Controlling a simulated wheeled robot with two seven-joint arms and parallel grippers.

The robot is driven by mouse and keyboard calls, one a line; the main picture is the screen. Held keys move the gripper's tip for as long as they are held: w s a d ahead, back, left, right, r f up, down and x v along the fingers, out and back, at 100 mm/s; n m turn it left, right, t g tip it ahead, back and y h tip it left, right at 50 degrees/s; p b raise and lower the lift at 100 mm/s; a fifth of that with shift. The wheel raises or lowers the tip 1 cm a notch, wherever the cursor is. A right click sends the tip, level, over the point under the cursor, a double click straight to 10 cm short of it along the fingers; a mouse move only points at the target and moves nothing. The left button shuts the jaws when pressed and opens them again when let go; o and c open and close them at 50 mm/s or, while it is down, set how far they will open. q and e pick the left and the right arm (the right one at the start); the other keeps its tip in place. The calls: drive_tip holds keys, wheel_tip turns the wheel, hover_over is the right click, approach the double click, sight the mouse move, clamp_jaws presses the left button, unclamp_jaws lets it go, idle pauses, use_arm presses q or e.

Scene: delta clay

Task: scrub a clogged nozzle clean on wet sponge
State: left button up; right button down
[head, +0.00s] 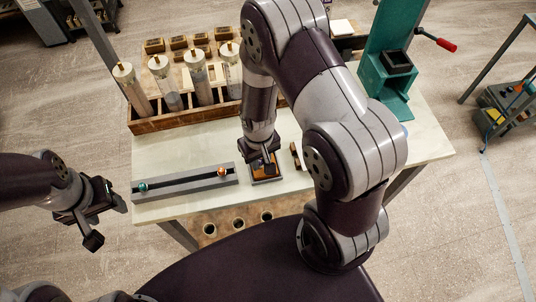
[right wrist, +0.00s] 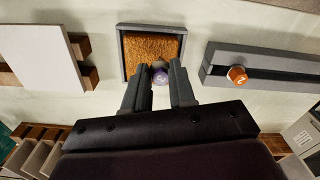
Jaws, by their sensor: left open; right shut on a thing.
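A brown-orange sponge (right wrist: 140,48) lies in a shallow grey tray (right wrist: 121,60) on the pale table. The tray also shows in the head view (head: 268,181), partly under my right gripper (head: 262,158). In the right wrist view my right gripper (right wrist: 158,84) is shut on a small purple nozzle (right wrist: 160,77) with a pale top. The nozzle overlaps the sponge's near edge; I cannot tell if they touch. A copper nozzle (right wrist: 237,75) marked 2 and a teal nozzle (head: 143,187) sit on a grey slotted rail (head: 185,185). My left gripper (head: 92,220) is open and empty, left of the table.
A wooden rack (head: 175,122) with several capped clear tubes stands at the back left. A green press (head: 385,75) with a red-handled lever stands back right. A white-topped wooden piece (right wrist: 35,55) lies beside the tray. Bare table lies between rack and rail.

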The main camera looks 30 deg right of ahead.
drive_tip(key=shift+a+f, duration=0.1)
drive_tip(key=shift+a, duration=0.25)
drive_tip(key=shift+d, duration=0.75)
drive_tip(key=shift+w+d, duration=0.1)
drive_tip(key=shift+d, duration=1.25)
wheel_tip(320, 180, up, 7)
drive_tip(key=p, duration=0.7)
drive_tip(key=shift+w+d, duration=0.15)
drive_tip(key=shift+w, duration=0.05)
